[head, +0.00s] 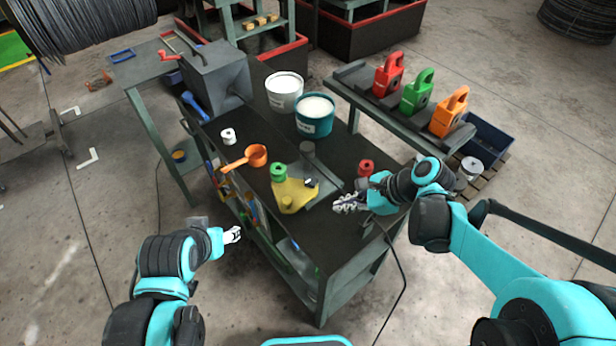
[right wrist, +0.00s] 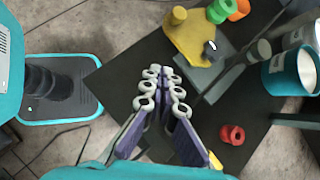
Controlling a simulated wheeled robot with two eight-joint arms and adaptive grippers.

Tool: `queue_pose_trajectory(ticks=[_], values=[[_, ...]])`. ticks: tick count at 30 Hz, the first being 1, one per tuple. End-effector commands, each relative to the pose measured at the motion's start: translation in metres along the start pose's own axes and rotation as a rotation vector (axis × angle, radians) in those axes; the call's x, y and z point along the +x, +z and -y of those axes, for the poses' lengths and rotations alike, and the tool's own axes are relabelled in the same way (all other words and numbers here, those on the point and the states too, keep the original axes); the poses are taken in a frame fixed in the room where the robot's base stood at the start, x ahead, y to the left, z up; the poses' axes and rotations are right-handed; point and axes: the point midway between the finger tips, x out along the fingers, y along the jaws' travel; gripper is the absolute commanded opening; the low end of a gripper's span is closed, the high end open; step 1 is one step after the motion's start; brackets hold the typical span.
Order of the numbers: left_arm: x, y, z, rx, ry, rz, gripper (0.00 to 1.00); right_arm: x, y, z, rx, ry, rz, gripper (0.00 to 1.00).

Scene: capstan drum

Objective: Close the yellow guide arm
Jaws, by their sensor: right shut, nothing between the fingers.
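The yellow guide arm (head: 296,190) is a flat yellow plate on the dark bench top, with a yellow peg at its near end and a green roller (head: 278,169) by its far left corner. It also shows at the top of the right wrist view (right wrist: 188,40). My right gripper (head: 338,206) is shut and empty, over the bench to the right of the yellow plate and apart from it. Its fingertips (right wrist: 160,72) meet in the right wrist view. My left gripper (head: 236,235) is off the bench's left edge; its finger gap is too small to judge.
White (head: 284,95) and teal (head: 314,118) buckets stand behind. Red, green and orange blocks (head: 418,93) sit on a right-hand shelf. The bench's near end is clear.

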Motion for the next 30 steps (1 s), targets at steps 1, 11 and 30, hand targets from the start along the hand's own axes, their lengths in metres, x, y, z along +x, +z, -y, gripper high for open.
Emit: queue_pose_trajectory(ticks=[1,11,30], values=[[-0.006,-0.004,0.000,0.000,0.000,0.000,0.56,-0.003,0.004,0.005,0.070,0.011,0.027,0.00],[-0.003,-0.001,0.000,0.000,0.000,0.000,0.56,0.020,0.008,0.007,0.196,0.039,0.077,0.00],[0.015,0.011,0.000,0.000,0.000,0.000,0.56,0.121,0.039,0.009,0.194,0.036,0.075,0.00]])
